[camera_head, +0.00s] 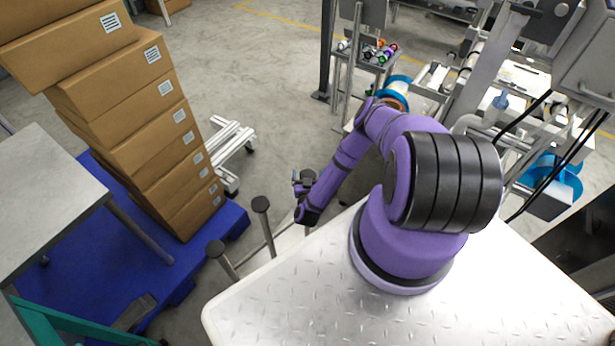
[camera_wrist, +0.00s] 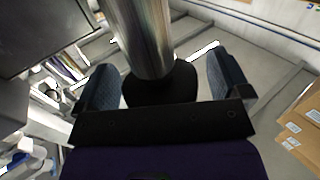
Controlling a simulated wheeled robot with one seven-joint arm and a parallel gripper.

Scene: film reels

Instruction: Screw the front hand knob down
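My gripper (camera_head: 304,180) is at the end of the purple arm, low beyond the white table edge. The wrist view shows its two blue-grey fingers (camera_wrist: 164,86) apart, one on each side of a black knob (camera_wrist: 160,84). The knob sits on the end of a shiny metal post (camera_wrist: 142,38). A gap shows on the right side; on the left I cannot tell whether the finger touches. None is visibly marked as the front hand knob.
A tall stack of cardboard boxes (camera_head: 135,115) stands on a blue pallet (camera_head: 232,218) at the left; boxes also show in the wrist view (camera_wrist: 303,122). A grey table (camera_head: 45,190) is at far left. Film machinery (camera_head: 480,90) fills the right. Floor beyond the posts is partly clear.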

